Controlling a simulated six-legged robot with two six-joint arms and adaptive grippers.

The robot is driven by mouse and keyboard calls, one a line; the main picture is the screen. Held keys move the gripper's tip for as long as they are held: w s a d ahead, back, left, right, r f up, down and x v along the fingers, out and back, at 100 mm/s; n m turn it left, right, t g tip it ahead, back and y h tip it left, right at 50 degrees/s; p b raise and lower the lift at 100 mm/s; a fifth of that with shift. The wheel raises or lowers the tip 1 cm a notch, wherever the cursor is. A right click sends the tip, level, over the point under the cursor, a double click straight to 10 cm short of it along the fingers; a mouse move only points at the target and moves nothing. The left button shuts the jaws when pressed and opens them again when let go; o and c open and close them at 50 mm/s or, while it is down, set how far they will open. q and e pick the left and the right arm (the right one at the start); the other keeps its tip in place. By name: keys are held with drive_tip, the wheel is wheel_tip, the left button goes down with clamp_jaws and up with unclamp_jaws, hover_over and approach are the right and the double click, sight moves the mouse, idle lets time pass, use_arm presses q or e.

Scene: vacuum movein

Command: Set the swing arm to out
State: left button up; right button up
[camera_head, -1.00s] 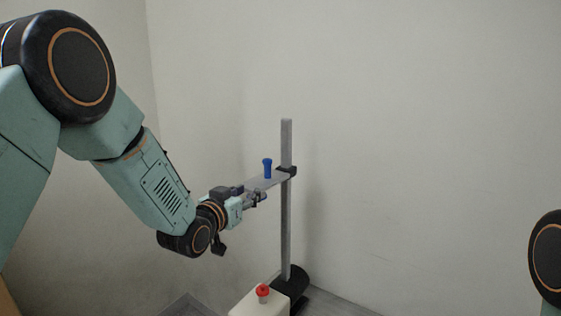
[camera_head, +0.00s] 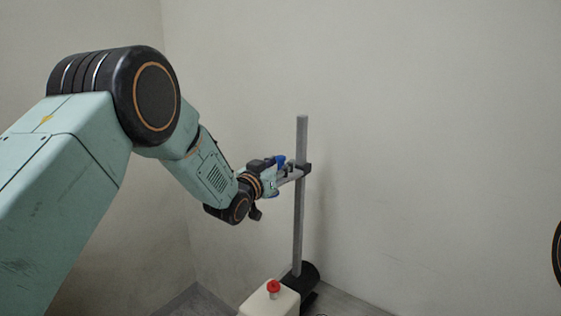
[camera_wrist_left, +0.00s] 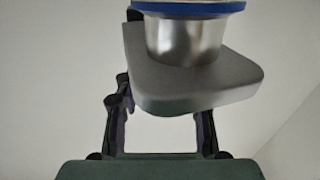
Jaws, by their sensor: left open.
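The swing arm (camera_head: 293,176) is a flat grey plate fixed to an upright grey post (camera_head: 300,230), with a blue-topped peg (camera_head: 280,160) on it. My left gripper (camera_head: 287,169) is at the plate and partly hides it and the peg. In the left wrist view the plate's rounded end (camera_wrist_left: 205,90) lies close over my open left gripper (camera_wrist_left: 160,115), with the metal peg under its blue rim (camera_wrist_left: 187,40). The plate hides part of the fingers, so I cannot tell whether they touch it. My right gripper is not in view.
A cream box with a red knob (camera_head: 273,288) stands at the post's foot, beside a black cylinder (camera_head: 308,274). Pale walls stand behind and to the left.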

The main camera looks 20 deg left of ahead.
use_arm(q)
drive_tip(key=shift+w+d+f, duration=0.2)
drive_tip(key=shift+w+d, duration=0.15)
drive_tip(key=shift+w, duration=0.2)
drive_tip(key=shift+w+d+f, duration=0.15)
drive_tip(key=shift+w+d, duration=0.15)
drive_tip(key=shift+w, duration=0.2)
drive_tip(key=shift+d, duration=0.15)
drive_tip(key=shift+s+a+r, duration=0.3)
drive_tip(key=shift+s+r, duration=0.05)
drive_tip(key=shift+s, duration=0.25)
drive_tip(key=shift+s+a+r, duration=0.1)
drive_tip(key=shift+s+a, duration=0.15)
drive_tip(key=shift+c, duration=0.5)
drive_tip(key=shift+a, duration=0.1)
drive_tip(key=shift+c, duration=0.7)
drive_tip(key=shift+w+d+f, duration=0.3)
drive_tip(key=shift+w+d, duration=0.1)
drive_tip(key=shift+w, duration=0.15)
drive_tip(key=c, duration=0.5)
clamp_jaws()
drive_tip(key=shift+a, duration=0.15)
